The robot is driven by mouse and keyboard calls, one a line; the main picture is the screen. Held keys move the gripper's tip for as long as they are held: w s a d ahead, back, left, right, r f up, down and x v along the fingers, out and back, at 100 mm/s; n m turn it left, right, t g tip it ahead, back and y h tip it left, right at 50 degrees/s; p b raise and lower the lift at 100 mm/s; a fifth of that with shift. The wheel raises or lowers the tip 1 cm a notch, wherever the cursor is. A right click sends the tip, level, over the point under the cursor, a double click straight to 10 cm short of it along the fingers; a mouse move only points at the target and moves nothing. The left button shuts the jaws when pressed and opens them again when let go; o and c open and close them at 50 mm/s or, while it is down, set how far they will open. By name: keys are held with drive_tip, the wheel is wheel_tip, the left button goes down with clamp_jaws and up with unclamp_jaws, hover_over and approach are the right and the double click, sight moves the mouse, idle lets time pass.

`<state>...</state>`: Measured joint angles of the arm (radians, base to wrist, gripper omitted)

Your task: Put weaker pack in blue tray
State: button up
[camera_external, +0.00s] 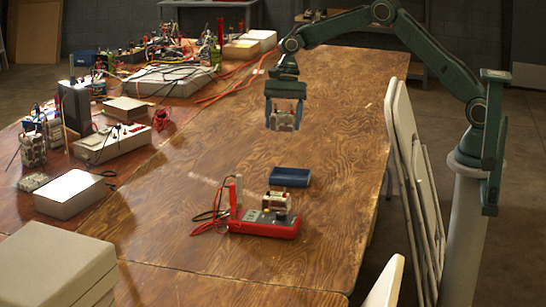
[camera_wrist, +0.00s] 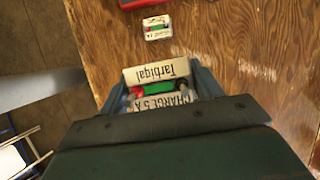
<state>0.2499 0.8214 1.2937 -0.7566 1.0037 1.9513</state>
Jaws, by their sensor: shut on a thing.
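My gripper (camera_external: 286,112) is shut on a battery pack (camera_external: 283,122), held in the air above the far part of the table. The blue tray (camera_external: 290,177) lies on the table, nearer the camera than my gripper. A small pale pack with green and red (camera_wrist: 157,27) shows near a red edge in the wrist view.
Electronics, wires and boxes crowd the left side of the table, including a pale box (camera_external: 69,195). Pale boxes (camera_external: 60,267) stand at the front left. Folded chairs (camera_external: 415,175) lean along the right edge. The wood around the tray is mostly clear.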

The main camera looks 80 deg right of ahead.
drive_tip(key=shift+d, duration=0.1)
idle(0.4)
drive_tip(key=shift+w+d+r, duration=0.1)
drive_tip(key=shift+w+d, duration=0.1)
drive_tip(key=shift+d, duration=0.35)
hover_over(290, 169)
drive_tip(key=a, duration=0.4)
drive_tip(key=shift+s+r, duration=0.25)
drive_tip(key=shift+s, duration=0.2)
drive_tip(key=shift+f, duration=0.15)
wheel_tip(290, 169, down, 15)
drive_tip(key=shift+f, duration=0.2)
drive_tip(key=shift+f, duration=0.1)
drive_tip(key=shift+f, duration=2.05)
drive_tip(key=shift+f, duration=0.15)
